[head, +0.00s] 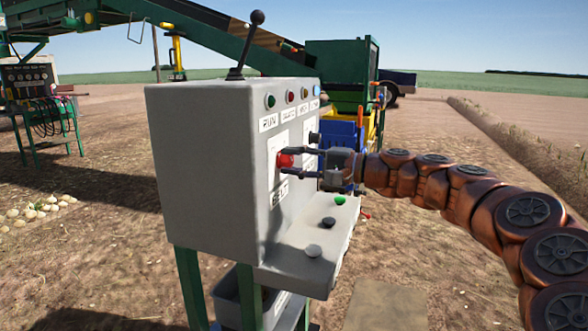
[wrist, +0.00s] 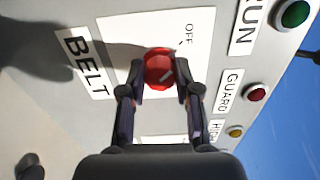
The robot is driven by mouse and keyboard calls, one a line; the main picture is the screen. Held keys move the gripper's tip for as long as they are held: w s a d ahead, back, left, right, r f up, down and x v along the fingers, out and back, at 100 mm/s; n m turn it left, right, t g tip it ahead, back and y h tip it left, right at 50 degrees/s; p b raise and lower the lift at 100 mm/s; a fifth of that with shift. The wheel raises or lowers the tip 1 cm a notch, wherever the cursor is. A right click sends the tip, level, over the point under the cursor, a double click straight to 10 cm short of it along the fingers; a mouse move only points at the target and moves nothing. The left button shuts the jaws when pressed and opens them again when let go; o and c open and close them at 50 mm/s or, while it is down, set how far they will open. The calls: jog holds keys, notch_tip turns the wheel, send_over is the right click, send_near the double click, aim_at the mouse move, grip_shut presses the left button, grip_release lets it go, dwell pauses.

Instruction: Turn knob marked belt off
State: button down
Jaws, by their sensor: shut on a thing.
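The red belt knob (head: 285,160) is on the front face of a grey control box (head: 200,160), on a white plate above a label reading BELT. The fingertips (wrist: 160,75) cover the knob's edges.
Several lamps (head: 290,97) with labels line the box's upper front. A black lever (head: 246,45) stands on top. A lower shelf (head: 320,235) carries green, black and white buttons. A blue crate (head: 345,135) is behind my gripper. Open ground lies to the right.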

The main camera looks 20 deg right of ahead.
jog(key=shift+n, duration=0.4)
jog(key=c, duration=0.8)
grip_release()
jog(key=v, duration=1.2)
